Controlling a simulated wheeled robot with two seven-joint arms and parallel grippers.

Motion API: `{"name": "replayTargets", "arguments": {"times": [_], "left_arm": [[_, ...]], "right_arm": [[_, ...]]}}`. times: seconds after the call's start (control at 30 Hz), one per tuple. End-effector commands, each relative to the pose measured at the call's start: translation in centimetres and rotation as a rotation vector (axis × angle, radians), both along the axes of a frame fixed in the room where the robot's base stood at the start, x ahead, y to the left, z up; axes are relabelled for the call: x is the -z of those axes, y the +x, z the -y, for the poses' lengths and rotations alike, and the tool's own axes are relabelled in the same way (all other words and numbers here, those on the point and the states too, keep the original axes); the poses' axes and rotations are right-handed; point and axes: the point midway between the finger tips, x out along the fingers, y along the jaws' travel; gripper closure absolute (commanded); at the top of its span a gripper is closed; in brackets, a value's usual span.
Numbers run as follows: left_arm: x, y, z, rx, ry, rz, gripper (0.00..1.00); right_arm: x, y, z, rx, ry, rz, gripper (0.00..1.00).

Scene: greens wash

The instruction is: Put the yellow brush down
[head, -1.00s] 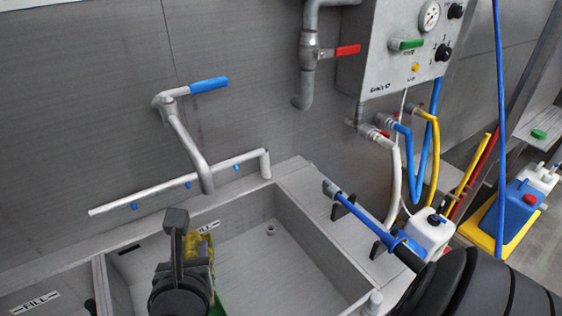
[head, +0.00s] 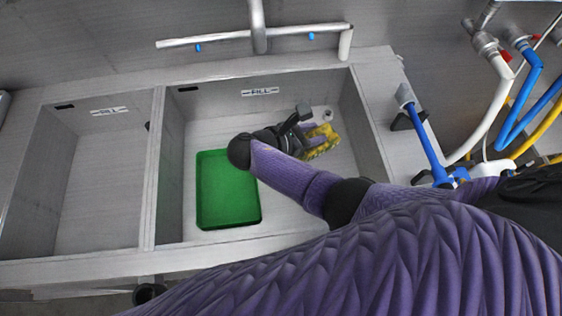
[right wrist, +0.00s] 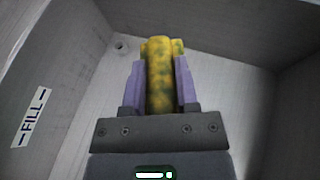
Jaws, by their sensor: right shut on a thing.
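The yellow brush (head: 322,141), with dark greenish blotches, is inside the right-hand basin (head: 372,150), toward its back right. My right gripper (head: 312,137) reaches down into this basin and is shut on the brush. In the right wrist view the brush (right wrist: 160,80) sits between the two purple fingers of the gripper (right wrist: 160,88), with the basin floor beyond it. I cannot tell whether the brush touches the floor. My left gripper is not in view.
A green tray (head: 228,222) lies on the basin floor left of my right gripper. A divider (head: 152,170) separates the empty left basin (head: 75,190). A drain (head: 328,113) is behind the brush. A blue-handled tool (head: 428,140) rests on the right ledge.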

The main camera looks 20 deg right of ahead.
Motion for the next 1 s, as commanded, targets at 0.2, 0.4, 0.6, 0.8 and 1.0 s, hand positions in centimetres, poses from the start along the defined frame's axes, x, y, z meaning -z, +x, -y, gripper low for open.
{"name": "replayTargets", "arguments": {"times": [0.2,0.4,0.6,0.8,1.0], "left_arm": [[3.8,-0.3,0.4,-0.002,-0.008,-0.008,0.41],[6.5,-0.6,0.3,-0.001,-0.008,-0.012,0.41],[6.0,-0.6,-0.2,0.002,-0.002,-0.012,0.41],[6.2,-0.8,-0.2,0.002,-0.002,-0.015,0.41],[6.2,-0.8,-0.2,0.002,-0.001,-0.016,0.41]], "right_arm": [[5.2,-0.1,0.0,-0.001,-0.001,-0.004,1.00],[8.8,0.0,0.0,-0.002,0.000,-0.006,1.00],[8.4,0.0,0.0,-0.003,0.001,-0.001,1.00],[8.6,0.0,0.0,-0.002,0.001,-0.003,0.49],[8.6,0.0,0.0,-0.002,0.000,-0.002,0.27]]}}
